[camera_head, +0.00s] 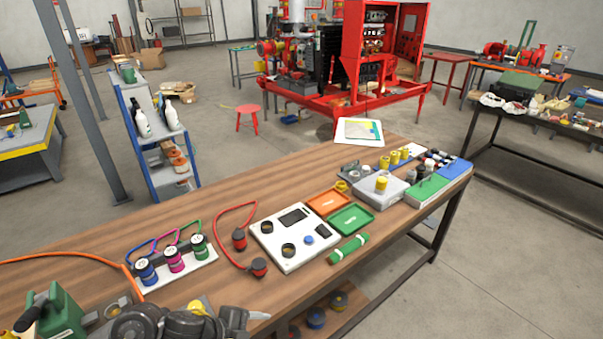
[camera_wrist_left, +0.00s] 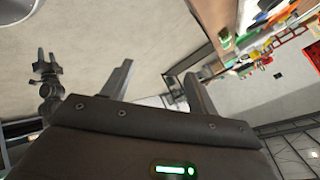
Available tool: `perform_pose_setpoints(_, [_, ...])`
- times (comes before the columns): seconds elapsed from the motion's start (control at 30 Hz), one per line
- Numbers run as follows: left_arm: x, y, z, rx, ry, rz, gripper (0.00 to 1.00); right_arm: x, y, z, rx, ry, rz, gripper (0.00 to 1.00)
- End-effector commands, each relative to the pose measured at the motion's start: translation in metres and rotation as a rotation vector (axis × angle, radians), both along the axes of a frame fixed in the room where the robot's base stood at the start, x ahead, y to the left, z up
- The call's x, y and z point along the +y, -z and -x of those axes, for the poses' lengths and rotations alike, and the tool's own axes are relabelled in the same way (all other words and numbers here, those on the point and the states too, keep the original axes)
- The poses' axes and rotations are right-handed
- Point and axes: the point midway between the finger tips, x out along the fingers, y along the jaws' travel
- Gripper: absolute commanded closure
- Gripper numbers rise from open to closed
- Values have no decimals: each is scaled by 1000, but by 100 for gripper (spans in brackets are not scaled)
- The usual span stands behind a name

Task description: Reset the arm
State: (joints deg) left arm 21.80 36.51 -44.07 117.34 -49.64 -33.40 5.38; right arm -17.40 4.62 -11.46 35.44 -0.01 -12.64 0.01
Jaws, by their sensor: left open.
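My left gripper (camera_wrist_left: 165,88) shows in the left wrist view with its two grey fingers spread and nothing between them. In the head view, a dark grey arm with finger-like ends lies at the bottom edge, low over the near left of the wooden table (camera_head: 215,215); I take it for my left arm. In the left wrist view, a dark jointed part with small prongs stands at the left; it may be my right arm, but its jaw state is unclear. No right gripper shows clearly in the head view.
Blue, pink and green padlock-like cylinders (camera_head: 175,261) stand near the arm. A white panel (camera_head: 294,240), orange tray (camera_head: 328,202), green tray (camera_head: 350,219) and grey box (camera_head: 379,190) lie farther right. A green case (camera_head: 62,315) is at lower left.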

Motion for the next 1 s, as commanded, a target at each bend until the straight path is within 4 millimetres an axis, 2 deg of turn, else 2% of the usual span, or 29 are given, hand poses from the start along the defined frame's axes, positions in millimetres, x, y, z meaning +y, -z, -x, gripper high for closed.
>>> perform_pose_setpoints(0.03, [-16,-5,8,4,-113,70,41,-1,0,-1,0,-1,2,64])
perform_pose_setpoints(0.13, [-14,-16,12,41,-400,162,41,-3,0,-3,-3,-1,3,64])
perform_pose_setpoints(0.27, [24,-11,32,171,-783,212,41,-3,0,-4,-5,-1,3,64])
perform_pose_setpoints(0.4, [68,5,68,325,-1086,204,41,-3,0,-4,-5,-1,3,64])
perform_pose_setpoints(0.5, [92,15,97,424,-1248,185,41,-2,0,-4,-5,-1,2,64])
perform_pose_setpoints(0.83, [143,35,192,701,-1614,106,41,4,0,-4,-6,2,-5,64])
perform_pose_setpoints(1.0, [142,86,180,713,-1617,86,41,5,5,-4,-6,1,-7,64])
